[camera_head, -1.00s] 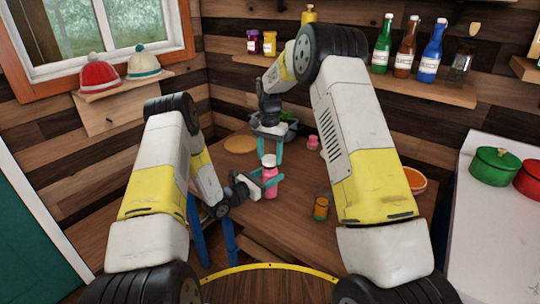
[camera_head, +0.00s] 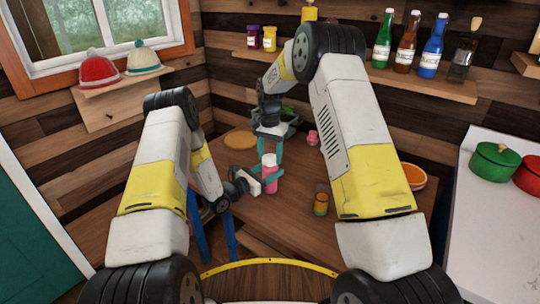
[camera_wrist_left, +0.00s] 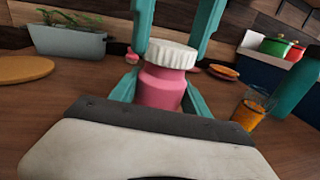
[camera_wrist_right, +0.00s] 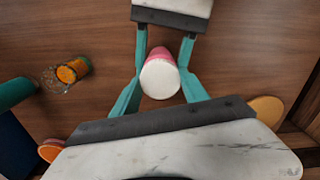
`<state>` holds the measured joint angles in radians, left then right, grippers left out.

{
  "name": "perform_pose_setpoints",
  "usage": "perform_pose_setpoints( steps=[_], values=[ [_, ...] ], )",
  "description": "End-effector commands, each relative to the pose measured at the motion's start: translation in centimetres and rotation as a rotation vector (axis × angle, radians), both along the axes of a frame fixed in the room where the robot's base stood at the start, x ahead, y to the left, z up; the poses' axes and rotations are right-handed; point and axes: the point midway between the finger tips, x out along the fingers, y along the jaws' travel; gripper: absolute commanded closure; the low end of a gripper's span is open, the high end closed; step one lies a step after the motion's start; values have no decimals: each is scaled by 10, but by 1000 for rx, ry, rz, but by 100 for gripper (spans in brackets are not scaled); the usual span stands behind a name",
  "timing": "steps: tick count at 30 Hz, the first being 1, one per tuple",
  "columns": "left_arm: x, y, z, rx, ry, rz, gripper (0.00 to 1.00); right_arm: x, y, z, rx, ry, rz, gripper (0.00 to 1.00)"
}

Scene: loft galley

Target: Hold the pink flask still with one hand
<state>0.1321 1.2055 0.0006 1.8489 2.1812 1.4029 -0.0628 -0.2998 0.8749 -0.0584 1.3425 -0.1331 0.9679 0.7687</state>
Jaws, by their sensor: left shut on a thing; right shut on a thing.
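The pink flask (camera_head: 270,173) stands upright over the wooden table, with a ribbed white cap (camera_wrist_left: 171,54) on top. My left gripper (camera_head: 271,184) is shut on the flask's pink body from the side; its teal fingers show on both sides in the left wrist view. My right gripper (camera_head: 269,155) comes down from above and is shut on the cap, with a teal finger on either side. The right wrist view looks down on the white cap top (camera_wrist_right: 160,79) between those fingers. The flask's base is hidden in the left wrist view.
A glass with orange contents (camera_head: 320,204) stands to the right of the flask. A small pink bottle (camera_head: 312,138) and a grey planter (camera_wrist_left: 68,40) stand behind. A round wooden board (camera_head: 240,140) lies back left, an orange bowl (camera_head: 413,177) at right. Bare table lies between.

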Motion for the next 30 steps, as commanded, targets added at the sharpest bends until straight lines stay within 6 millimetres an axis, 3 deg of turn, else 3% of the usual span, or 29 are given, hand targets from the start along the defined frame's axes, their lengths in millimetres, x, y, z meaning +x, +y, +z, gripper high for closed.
perform_pose_setpoints(
  steps=[22, 26, 30],
  values=[
    [0, 0, 0, 0, 0, 0, 100, 0, 0, -11, 1, -1, -26, 91],
    [0, 0, 0, 0, 0, 0, 100, 0, 1, -12, 0, -2, -220, 91],
    [0, 0, 0, 0, 0, 0, 100, 0, 1, -12, 0, -1, -588, 91]
  ],
)
